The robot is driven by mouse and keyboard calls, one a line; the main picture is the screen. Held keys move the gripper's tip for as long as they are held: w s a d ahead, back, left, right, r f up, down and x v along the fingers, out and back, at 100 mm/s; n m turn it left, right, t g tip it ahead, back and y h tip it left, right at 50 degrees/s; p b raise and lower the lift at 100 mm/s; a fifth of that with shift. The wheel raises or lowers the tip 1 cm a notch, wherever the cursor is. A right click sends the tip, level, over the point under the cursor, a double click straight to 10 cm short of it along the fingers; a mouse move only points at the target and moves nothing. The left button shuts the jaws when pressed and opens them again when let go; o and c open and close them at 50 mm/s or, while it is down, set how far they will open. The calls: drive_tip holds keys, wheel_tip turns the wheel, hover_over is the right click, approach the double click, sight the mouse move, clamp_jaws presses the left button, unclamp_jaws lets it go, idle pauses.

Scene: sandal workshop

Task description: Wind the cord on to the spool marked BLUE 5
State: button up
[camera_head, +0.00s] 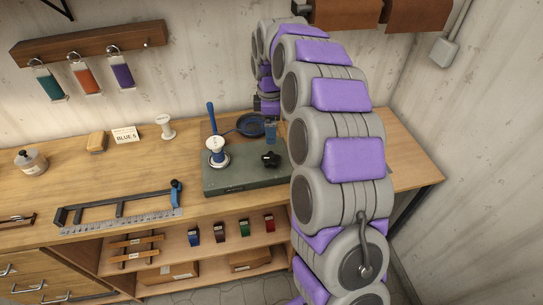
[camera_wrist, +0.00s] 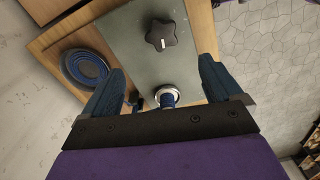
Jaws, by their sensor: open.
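A white spool (camera_head: 217,144) with blue cord on it stands upright on a grey-green block (camera_head: 245,178) on the bench. A blue upright handle (camera_head: 211,117) rises behind it. A round blue dish or coil (camera_head: 250,125) lies behind the block; it also shows in the wrist view (camera_wrist: 86,68). A card reading BLUE 5 (camera_head: 126,134) stands at the left beside another white spool (camera_head: 166,127). My gripper (camera_head: 271,132) is open and empty, right of the mounted spool in the head view. In the wrist view the spool (camera_wrist: 167,96) appears between its fingers, not gripped.
A black star knob (camera_head: 270,159) sits on the block's right part. A yellowish block (camera_head: 96,142), a bottle (camera_head: 31,162) and a ruler frame (camera_head: 120,208) are further left. Coloured tags hang on a wall rack (camera_head: 90,48). The bench (camera_head: 410,170) is clear at the right.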

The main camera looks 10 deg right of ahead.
sight(271, 157)
wheel_tip(271, 157, down, 13)
drive_tip(key=shift+f+b, duration=0.1)
drive_tip(key=shift+b, duration=1.15)
drive_tip(key=shift+c, duration=0.3)
drive_tip(key=c, duration=1)
drive_tip(key=shift+r+m+p, duration=0.2)
drive_tip(key=shift+m+p, duration=0.2)
drive_tip(key=shift+p, duration=0.1)
